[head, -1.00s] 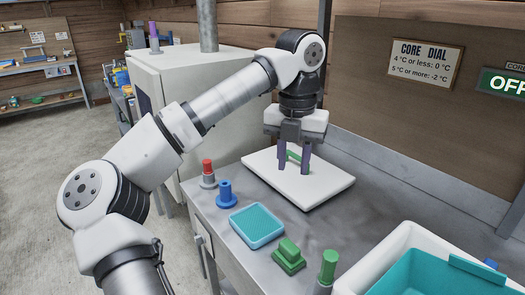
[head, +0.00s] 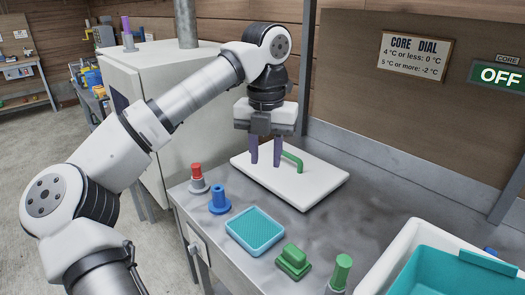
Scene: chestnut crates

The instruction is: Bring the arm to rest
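My arm reaches from the lower left, over the steel bench, toward the white board. My gripper (head: 265,164) points down above the left part of the white board (head: 318,190). Its two purple fingers are apart with nothing visible between them. A green curved handle (head: 292,159) stands on the board just right of the fingers.
On the bench (head: 218,232) stand a red-topped peg (head: 197,177), a blue peg (head: 219,200), a teal tray (head: 255,231), a green block (head: 293,262) and a green cylinder (head: 341,271). A white bin (head: 400,245) with a teal crate (head: 420,275) is at right. A white cabinet (head: 165,80) stands behind my arm.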

